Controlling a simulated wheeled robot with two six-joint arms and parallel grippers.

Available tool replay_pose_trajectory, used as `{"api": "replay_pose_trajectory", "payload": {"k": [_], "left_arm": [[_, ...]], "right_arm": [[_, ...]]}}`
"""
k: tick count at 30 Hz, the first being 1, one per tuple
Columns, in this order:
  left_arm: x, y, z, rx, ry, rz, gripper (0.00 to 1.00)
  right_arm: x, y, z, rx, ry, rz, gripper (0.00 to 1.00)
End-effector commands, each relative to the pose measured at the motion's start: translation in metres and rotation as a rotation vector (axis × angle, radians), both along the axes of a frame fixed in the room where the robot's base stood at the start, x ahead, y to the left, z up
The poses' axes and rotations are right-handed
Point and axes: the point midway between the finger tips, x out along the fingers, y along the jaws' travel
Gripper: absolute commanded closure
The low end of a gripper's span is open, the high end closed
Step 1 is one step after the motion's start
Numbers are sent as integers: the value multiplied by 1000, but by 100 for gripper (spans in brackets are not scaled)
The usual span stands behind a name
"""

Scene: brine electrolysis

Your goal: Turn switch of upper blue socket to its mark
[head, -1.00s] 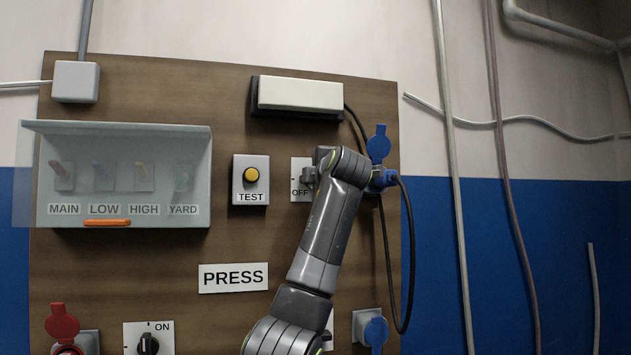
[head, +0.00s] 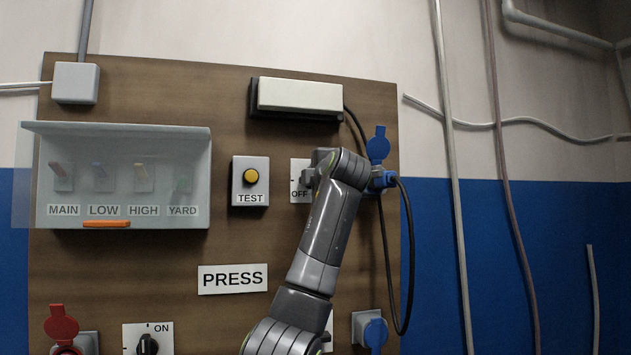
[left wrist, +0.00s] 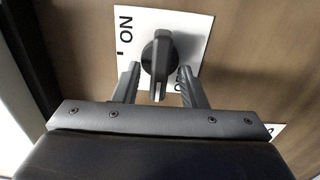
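The upper blue socket (head: 384,179) is at the right of the board, its lid raised and a blue plug with a dark cable in it. Its switch plate (head: 297,168) is just left, marked OFF and mostly hidden by my left arm. In the left wrist view, the black knob (left wrist: 157,55) sits on the white plate (left wrist: 190,28), with ON and a tick at the left edge. The knob's pointer end faces down in that view, away from ON. My left gripper (left wrist: 158,75) is open, one finger on each side of the knob, with gaps visible. My right gripper is not in view.
Left of the switch are a yellow TEST button (head: 250,176) and a clear-covered breaker box (head: 125,133). A pale lamp box (head: 300,95) is above. A lower blue socket (head: 374,333), red socket (head: 62,325) and another ON switch (head: 147,344) lie below. The cable (head: 410,250) hangs at right.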

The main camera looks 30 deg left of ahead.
Motion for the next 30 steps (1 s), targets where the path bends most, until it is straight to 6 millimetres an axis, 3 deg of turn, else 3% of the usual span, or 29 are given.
{"api": "replay_pose_trajectory", "payload": {"k": [8, 21, 30], "left_arm": [[-16, -20, -4, 1, -4, -4, 62], [-84, -100, -4, 0, -4, -4, 62], [-111, -130, -1, 0, -1, 0, 62]], "right_arm": [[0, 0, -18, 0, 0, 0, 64], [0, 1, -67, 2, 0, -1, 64], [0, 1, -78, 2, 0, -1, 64]]}}
